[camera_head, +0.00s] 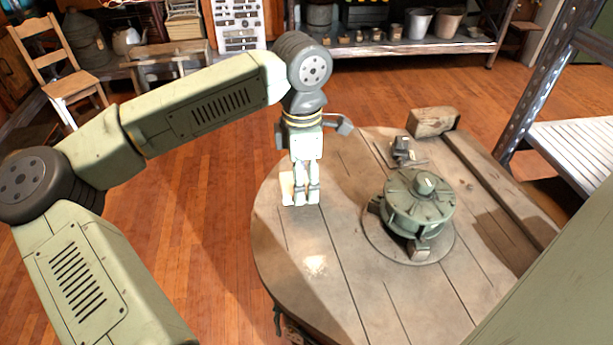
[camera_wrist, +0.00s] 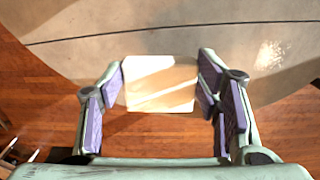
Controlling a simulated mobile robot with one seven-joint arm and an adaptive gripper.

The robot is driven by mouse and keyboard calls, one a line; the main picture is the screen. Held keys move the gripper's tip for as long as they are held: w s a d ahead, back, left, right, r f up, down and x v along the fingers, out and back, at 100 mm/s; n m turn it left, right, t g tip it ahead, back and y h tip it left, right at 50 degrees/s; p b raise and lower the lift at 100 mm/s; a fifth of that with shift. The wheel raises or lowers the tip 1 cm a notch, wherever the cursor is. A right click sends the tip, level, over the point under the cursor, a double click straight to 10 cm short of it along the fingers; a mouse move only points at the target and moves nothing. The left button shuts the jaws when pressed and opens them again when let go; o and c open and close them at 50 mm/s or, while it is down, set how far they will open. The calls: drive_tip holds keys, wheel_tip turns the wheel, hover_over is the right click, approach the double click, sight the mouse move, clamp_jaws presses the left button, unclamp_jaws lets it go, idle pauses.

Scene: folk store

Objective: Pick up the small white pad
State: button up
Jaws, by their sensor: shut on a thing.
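The small white pad (camera_wrist: 160,84) is a pale, nearly square piece between my fingers in the wrist view, with light streaks across its face. My gripper (camera_wrist: 162,78) has its purple-lined fingers shut on the pad's left and right sides. In the head view my gripper (camera_head: 306,198) points down at the left part of the round table, and the pad (camera_head: 287,188) shows just left of the fingers, partly hidden by them. I cannot tell whether the pad touches the table top.
The round wooden table (camera_head: 300,245) has clear room at its front left. A green round device (camera_head: 418,205) stands right of my gripper, with a small dark object (camera_head: 402,150) and a wooden block (camera_head: 433,121) behind it. A metal shelf (camera_head: 575,140) stands at the right.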

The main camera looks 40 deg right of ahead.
drive_tip(key=s+a, duration=0.2)
drive_tip(key=a, duration=0.1)
drive_tip(key=s+a+r+b, duration=0.1)
drive_tip(key=s+a, duration=0.2)
drive_tip(key=s+a+b, duration=0.1)
drive_tip(key=s+a, duration=0.2)
drive_tip(key=a, duration=0.1)
drive_tip(key=shift+s+r, duration=0.15)
drive_tip(key=shift+o, duration=0.9)
drive_tip(key=c, duration=0.4)
drive_tip(key=shift+d, duration=0.1)
